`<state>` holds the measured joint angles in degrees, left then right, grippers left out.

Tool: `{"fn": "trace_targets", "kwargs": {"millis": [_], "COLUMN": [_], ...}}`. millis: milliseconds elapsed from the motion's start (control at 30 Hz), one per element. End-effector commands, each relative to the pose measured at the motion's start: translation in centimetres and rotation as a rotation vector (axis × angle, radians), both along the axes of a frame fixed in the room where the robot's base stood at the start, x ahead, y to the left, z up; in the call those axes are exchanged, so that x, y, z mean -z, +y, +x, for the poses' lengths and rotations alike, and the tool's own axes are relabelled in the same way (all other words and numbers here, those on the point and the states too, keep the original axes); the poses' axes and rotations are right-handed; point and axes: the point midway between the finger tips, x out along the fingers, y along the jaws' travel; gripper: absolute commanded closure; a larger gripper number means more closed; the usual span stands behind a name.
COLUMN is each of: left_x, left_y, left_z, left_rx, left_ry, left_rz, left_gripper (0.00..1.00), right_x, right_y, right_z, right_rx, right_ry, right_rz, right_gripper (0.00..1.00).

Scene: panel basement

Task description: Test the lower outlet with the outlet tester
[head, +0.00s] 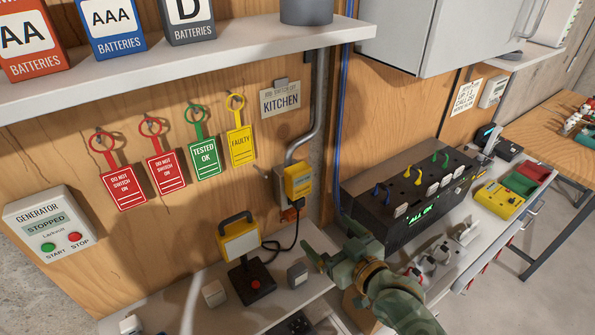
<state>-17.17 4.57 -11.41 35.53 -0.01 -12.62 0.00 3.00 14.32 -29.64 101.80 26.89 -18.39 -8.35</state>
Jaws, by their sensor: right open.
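A grey wall box with a yellow unit (298,181) on its front sits on the wooden panel, at the foot of a grey conduit. A small orange piece (289,215) is just below it, with a black cord beside it. I cannot tell whether the yellow unit or the orange piece is the outlet tester, and the lower outlet's face is not clear. My right gripper (328,240) is open and empty, in front of the bench, to the right of and lower than the wall box, apart from it. My left gripper is not in view.
A yellow work lamp (240,240) with a black cord stands on the lower shelf (190,265), near small grey blocks. A black box (400,200) with coloured levers stands right of my gripper. Hanging tags (203,155), a generator panel (50,228) and an upper shelf (180,68) are at left.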

Motion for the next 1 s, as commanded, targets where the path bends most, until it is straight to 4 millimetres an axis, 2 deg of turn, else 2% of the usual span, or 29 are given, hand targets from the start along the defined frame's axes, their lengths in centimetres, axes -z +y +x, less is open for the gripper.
{"fn": "trace_targets", "kwargs": {"millis": [33, 100, 200, 667, 1000], "left_x": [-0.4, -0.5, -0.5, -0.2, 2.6], "left_y": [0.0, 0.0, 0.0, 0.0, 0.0], "left_z": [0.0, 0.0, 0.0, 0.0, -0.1], "left_rx": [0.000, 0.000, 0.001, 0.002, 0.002], "left_ry": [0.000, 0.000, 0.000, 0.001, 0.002], "left_rz": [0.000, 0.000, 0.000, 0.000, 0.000], "left_gripper": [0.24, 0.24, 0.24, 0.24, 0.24], "right_x": [-1.5, -2.8, -3.8, -3.8, -3.5], "right_y": [0.5, 1.0, 1.3, 1.6, 4.0], "right_z": [0.8, 1.5, 2.1, 2.6, 6.0], "right_rx": [-0.013, -0.025, -0.031, -0.031, -0.030], "right_ry": [-0.028, -0.057, -0.077, -0.081, -0.082], "right_rz": [0.043, 0.100, 0.145, 0.156, 0.158], "right_gripper": [0.07, 0.07, 0.07, 0.07, 0.07]}}
